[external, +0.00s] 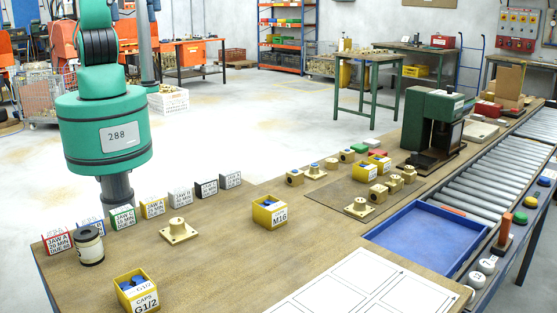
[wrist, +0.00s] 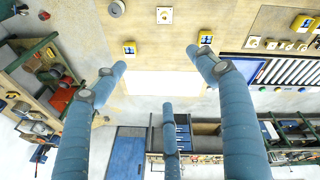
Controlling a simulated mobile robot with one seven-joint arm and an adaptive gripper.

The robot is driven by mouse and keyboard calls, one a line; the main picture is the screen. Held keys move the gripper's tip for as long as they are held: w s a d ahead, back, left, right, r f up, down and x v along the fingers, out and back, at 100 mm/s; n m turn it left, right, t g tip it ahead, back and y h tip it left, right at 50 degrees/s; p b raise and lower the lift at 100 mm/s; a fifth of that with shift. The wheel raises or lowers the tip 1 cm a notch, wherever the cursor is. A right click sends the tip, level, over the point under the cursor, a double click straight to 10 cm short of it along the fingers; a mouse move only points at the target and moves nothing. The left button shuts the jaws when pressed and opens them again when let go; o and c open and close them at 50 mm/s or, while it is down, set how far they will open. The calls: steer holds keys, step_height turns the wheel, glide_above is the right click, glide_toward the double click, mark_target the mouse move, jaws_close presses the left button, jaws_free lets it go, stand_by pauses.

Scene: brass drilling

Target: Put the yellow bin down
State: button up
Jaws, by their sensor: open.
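Yellow bins stand upright on the wooden bench. The yellow bin marked G1/2 (external: 135,291) is at the near left, with blue pieces inside; it also shows in the wrist view (wrist: 129,48). The yellow bin marked M16 (external: 269,211) stands mid-bench, also with blue contents, and shows in the wrist view (wrist: 205,38). My gripper (wrist: 155,76) has its blue fingers spread wide in the wrist view, with nothing between them. Neither bin touches the fingers. In the external view my arm is at the left, and the gripper itself cannot be made out.
A brass flange (external: 178,232) and a dark-banded roll (external: 89,246) stand on the bench (external: 215,265). A row of label cards (external: 123,217) lines its back edge. A white outlined sheet (external: 345,290), a blue tray (external: 425,236) and a green press (external: 432,125) are farther right.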

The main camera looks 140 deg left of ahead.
steer(key=s+a+m+t, duration=0.1)
steer(key=s+a+m, duration=0.1)
steer(key=s, duration=0.8)
steer(key=s+a+r+m, duration=0.1)
steer(key=s+a+m, duration=0.2)
steer(key=s, duration=0.8)
steer(key=s+a+r+m+t, duration=0.1)
steer(key=s+a+m, duration=0.2)
steer(key=s, duration=0.7)
steer(key=shift+s+a+r+t, duration=0.15)
steer(key=shift+a+t, duration=0.15)
steer(key=shift+a, duration=0.25)
step_height(320, 180, down, 11)
steer(key=b, duration=1.1)
